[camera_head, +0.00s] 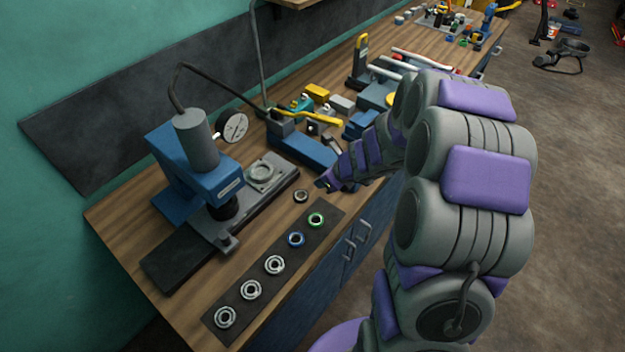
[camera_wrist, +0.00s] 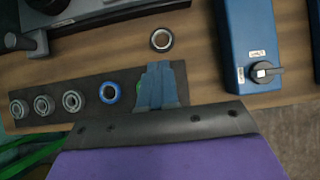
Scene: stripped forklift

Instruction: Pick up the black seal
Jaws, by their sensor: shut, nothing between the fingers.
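The black seal (camera_head: 301,196) is a small dark ring with a lighter inner edge. It lies flat on the wooden bench top, just off the far end of the dark strip, and shows whole in the wrist view (camera_wrist: 153,40). My gripper (camera_head: 322,185) is shut and empty, to the right of the seal in the head view and apart from it. In the wrist view my gripper's fingers (camera_wrist: 159,66) point toward the seal, with a small gap between tips and ring in the picture. How high the tips are above the bench is hard to tell.
The dark strip (camera_head: 208,320) holds a green ring (camera_head: 316,220), a blue ring (camera_head: 296,240) and several silver rings. A blue press (camera_head: 190,165) with a dial gauge stands left. A blue box with a switch (camera_wrist: 232,50) stands right of the seal. Bare wood surrounds the seal.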

